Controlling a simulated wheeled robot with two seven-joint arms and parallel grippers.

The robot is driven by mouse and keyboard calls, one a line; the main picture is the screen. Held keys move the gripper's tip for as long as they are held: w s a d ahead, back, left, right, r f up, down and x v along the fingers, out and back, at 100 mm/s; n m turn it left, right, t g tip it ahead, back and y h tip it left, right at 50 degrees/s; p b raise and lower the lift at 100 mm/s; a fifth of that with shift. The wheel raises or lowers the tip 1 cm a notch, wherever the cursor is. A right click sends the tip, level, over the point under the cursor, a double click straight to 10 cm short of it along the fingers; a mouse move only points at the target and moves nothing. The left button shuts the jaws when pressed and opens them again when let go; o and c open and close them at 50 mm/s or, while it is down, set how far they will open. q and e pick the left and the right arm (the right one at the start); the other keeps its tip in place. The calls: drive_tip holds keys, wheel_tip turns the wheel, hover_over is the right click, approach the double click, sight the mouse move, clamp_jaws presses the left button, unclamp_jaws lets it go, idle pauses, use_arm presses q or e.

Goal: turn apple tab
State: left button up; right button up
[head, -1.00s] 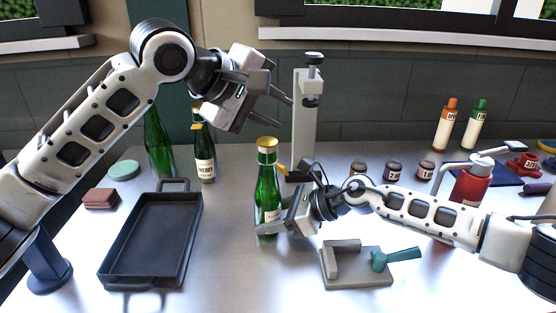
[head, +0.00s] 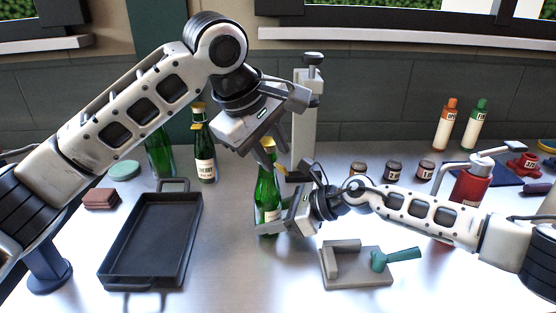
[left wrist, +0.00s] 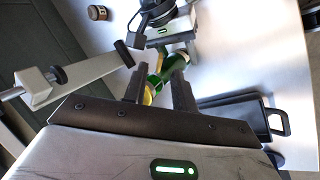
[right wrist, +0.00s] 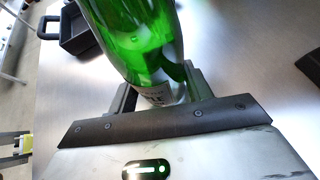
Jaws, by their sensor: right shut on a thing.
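In the left wrist view, the gold top (left wrist: 149,94) lies between the two separated fingers; contact cannot be told. A small yellow tab (head: 281,169) shows beside the neck.
A grey post stand (head: 305,120) rises close behind the bottle. A black tray (head: 150,240) lies left, with two green bottles (head: 203,150) (head: 158,152) behind it. A grey fixture with a teal handle (head: 395,258) sits front right. Small jars (head: 394,171) stand behind my right arm.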

sight(282, 170)
use_arm(q)
drive_tip(key=shift+x, duration=1.65)
clamp_jaws()
drive_tip(key=shift+s+f, duration=0.1)
drive_tip(key=t+h, duration=0.2)
drive_tip(key=f+t+h, duration=0.1)
drive_tip(key=shift+s+a+h, duration=0.3)
drive_tip(key=shift+a+h, duration=0.05)
drive_tip(key=shift+h, duration=0.05)
drive_tip(key=t+h, duration=0.3)
drive_tip(key=shift+s+f, duration=0.15)
drive_tip(key=shift+f, duration=0.2)
drive_tip(key=shift+f+t+h, duration=0.15)
drive_tip(key=shift+t+h, duration=1.05)
use_arm(e)
drive_tip(key=shift+s+a, duration=0.1)
use_arm(q)
drive_tip(key=shift+a, duration=0.1)
